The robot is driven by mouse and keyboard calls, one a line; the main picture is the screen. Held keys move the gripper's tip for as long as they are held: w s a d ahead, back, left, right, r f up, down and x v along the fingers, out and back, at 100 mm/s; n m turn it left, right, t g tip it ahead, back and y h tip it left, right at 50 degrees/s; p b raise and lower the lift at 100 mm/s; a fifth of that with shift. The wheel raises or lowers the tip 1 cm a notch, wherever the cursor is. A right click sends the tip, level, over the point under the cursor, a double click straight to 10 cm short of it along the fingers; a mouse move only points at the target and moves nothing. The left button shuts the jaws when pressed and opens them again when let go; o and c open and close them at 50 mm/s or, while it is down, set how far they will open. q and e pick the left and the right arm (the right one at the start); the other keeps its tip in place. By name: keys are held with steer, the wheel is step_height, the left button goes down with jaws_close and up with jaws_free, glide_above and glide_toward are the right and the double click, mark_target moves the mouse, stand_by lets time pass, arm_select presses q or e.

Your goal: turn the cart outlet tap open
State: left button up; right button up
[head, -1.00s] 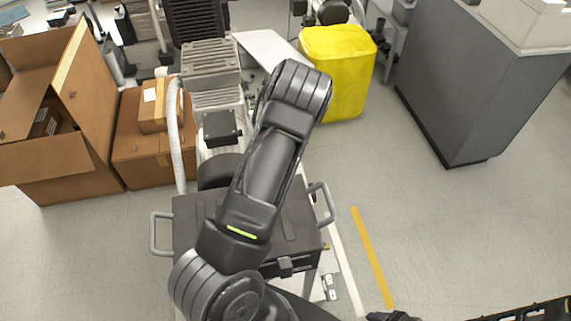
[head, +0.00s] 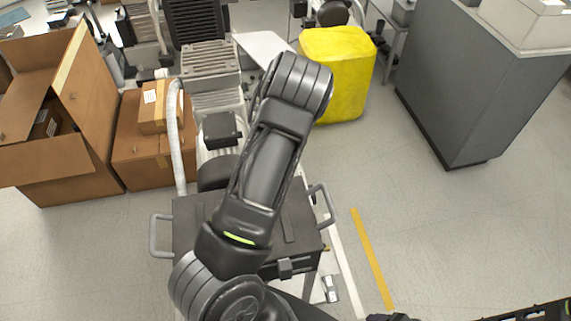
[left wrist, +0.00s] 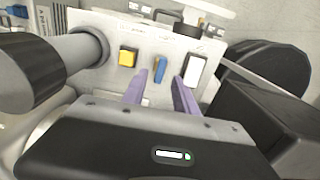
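In the left wrist view a light panel carries a blue lever (left wrist: 160,68), which looks like the outlet tap. It sits between a yellow square button (left wrist: 127,57) and a white rocker switch (left wrist: 194,70). My left gripper (left wrist: 160,88) is open, with its two purple fingers apart. The fingertips point at the panel, one on each side of the blue lever in the picture. I cannot tell whether they touch it. In the head view my own arm covers the middle of the cart, and the tap and left gripper are hidden. No right gripper fingers show.
The dark cart case (head: 190,225) has side handles. Cardboard boxes (head: 75,120) stand left, a yellow bin (head: 345,75) behind, and a grey cabinet (head: 465,90) right.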

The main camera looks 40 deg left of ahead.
arm_select(q)
steer(key=shift+r, duration=1.9)
